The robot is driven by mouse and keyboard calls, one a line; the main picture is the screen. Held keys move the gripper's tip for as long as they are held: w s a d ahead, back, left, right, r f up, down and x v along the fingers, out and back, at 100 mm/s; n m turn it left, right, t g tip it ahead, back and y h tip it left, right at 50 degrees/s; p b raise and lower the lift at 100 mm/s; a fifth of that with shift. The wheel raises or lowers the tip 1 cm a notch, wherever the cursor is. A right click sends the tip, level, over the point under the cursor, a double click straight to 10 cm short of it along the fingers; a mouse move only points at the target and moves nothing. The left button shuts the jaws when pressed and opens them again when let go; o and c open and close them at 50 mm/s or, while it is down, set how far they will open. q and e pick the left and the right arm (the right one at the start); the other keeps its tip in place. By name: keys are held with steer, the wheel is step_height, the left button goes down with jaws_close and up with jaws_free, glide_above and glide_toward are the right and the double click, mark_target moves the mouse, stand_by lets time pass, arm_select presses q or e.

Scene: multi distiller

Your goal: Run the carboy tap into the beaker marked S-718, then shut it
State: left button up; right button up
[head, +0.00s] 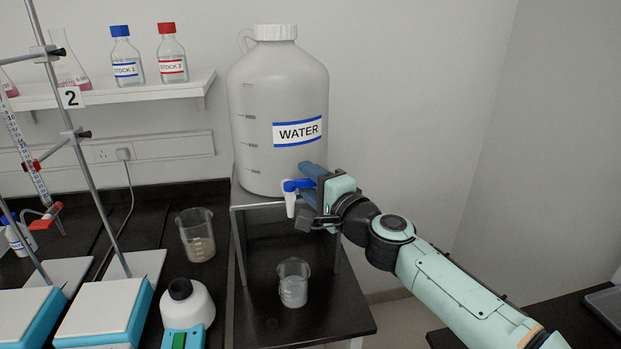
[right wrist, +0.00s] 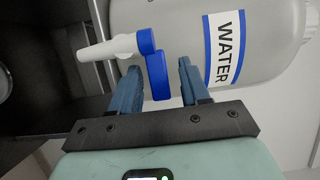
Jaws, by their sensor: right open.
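The white carboy (head: 252,120) labelled WATER stands on a raised stand. Its tap (head: 290,205) has a white spout pointing down and a blue lever (head: 297,184). My right gripper (head: 310,187) is at the tap, open. In the right wrist view the lever (right wrist: 158,78) lies between the two fingers (right wrist: 156,88), with gaps at both sides. No stream shows below the spout. A glass beaker (head: 293,287) stands under the stand, roughly below the tap; I cannot read S-718 on it. My left gripper is out of view.
Another beaker (head: 197,238) stands on the dark bench left of the stand (head: 238,240). A white flask-like vessel (head: 186,305) and hotplates (head: 100,310) are at front left. Metal rods rise at left. A shelf (head: 140,91) holds stock bottles.

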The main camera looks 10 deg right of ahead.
jaws_close()
